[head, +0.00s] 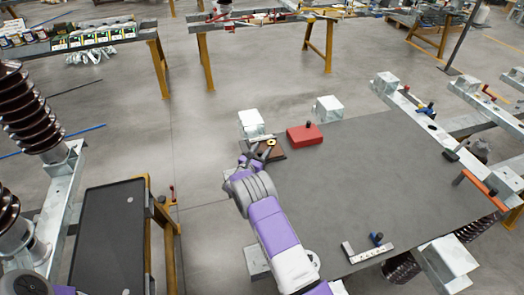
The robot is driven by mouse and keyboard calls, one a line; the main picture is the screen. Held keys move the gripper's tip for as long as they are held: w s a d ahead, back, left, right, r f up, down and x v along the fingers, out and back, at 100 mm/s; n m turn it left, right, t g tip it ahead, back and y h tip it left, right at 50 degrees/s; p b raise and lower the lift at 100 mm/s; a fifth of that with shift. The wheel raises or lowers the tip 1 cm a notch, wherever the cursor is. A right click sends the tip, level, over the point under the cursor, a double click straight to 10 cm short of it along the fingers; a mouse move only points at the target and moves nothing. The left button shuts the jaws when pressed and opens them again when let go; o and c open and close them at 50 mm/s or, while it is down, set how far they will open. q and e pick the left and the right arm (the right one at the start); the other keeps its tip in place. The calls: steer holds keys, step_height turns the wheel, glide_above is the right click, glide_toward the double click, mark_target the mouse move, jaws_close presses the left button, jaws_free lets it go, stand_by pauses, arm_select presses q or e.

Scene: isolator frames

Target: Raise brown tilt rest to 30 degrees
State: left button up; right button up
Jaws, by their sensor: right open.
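The brown tilt rest (276,154) is a small flat brown plate at the back left edge of the grey table top (370,170). It looks low, but its exact angle is too small to tell. A yellow and dark part (271,143) shows on or beside it. My right arm reaches in from the bottom, and my right gripper (257,155) is open at the rest's left side, covering part of it. I cannot tell whether the fingers touch the rest. My left gripper is not in view.
A red block (304,135) with a dark knob sits just right of the rest. A metal angle piece (366,251) with a blue-black knob lies near the table's front. White metal blocks (328,108) stand behind the back edge. The table's middle is clear.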

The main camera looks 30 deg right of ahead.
steer(key=shift+w+d, duration=0.25)
steer(key=shift+d, duration=0.1)
jaws_close()
stand_by(0.3)
